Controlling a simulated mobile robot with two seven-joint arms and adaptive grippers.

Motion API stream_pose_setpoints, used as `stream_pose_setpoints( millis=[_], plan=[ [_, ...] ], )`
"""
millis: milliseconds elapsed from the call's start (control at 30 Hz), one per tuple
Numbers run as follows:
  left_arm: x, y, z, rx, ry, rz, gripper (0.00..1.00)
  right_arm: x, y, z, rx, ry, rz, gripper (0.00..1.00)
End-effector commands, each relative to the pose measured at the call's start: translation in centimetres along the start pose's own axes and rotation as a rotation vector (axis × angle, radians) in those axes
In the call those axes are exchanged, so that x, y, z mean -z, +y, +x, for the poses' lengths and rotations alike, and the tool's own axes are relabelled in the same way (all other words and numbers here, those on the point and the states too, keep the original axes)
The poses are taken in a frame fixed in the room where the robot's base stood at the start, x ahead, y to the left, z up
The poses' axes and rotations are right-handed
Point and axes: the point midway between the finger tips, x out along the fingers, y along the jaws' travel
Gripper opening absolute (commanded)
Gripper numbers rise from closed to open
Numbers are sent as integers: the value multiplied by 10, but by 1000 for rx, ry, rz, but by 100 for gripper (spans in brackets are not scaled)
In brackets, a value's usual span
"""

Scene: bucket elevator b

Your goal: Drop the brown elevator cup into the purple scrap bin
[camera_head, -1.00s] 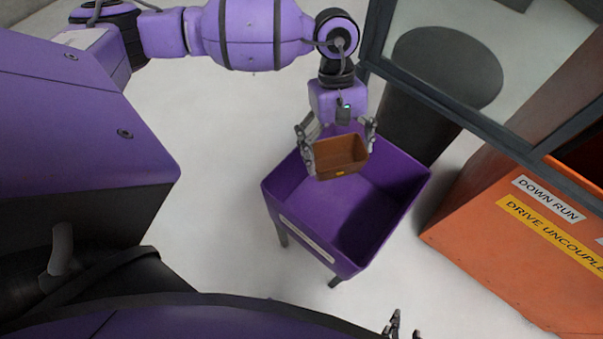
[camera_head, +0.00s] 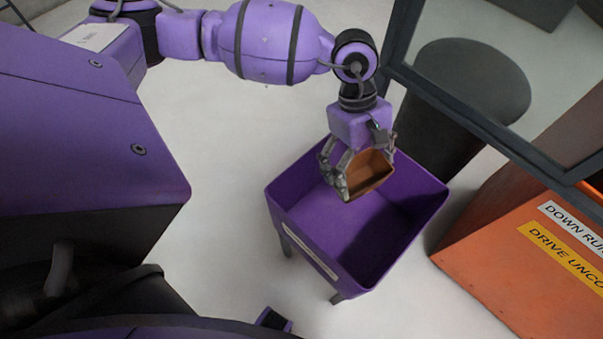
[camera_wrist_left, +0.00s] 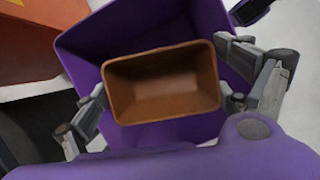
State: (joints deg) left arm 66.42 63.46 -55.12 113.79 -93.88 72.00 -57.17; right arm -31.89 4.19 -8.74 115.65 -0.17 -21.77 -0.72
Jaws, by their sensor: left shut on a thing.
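The brown elevator cup (camera_head: 369,176) is held in my left gripper (camera_head: 361,172), its open side facing the head camera and tilted. In the left wrist view the cup (camera_wrist_left: 161,82) sits between the two fingers of the left gripper (camera_wrist_left: 163,100), which is shut on it. The purple scrap bin (camera_head: 318,207) is an open box on legs. The cup appears over the bin's opening in the head view, and the bin (camera_wrist_left: 90,45) also shows behind the cup in the left wrist view. The bin's visible floor is empty. My right gripper is not in view.
An orange housing (camera_head: 510,255) with "DOWN RUN" and "DRIVE UNCOUPLED" style labels stands right of the bin. A dark framed panel (camera_head: 480,110) and a dark round column (camera_head: 440,120) stand behind it. The pale floor (camera_head: 225,240) left of the bin is clear.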

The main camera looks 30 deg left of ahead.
Motion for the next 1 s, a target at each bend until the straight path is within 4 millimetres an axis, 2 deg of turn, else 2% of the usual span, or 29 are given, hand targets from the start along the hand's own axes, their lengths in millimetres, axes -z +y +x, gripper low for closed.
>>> stream_pose_setpoints(
  millis=[133,400,433,467,833,1000],
  plan=[
    [3,2,9,-3,-1,3,43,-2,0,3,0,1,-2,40],
    [3,2,8,-5,0,4,43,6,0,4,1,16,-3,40],
    [3,2,8,-5,0,4,97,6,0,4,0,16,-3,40],
    [3,2,8,-5,0,4,100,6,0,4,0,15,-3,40],
    [4,1,9,-2,2,3,100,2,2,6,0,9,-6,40],
    [5,2,-8,-6,4,4,100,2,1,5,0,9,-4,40]
  ],
)
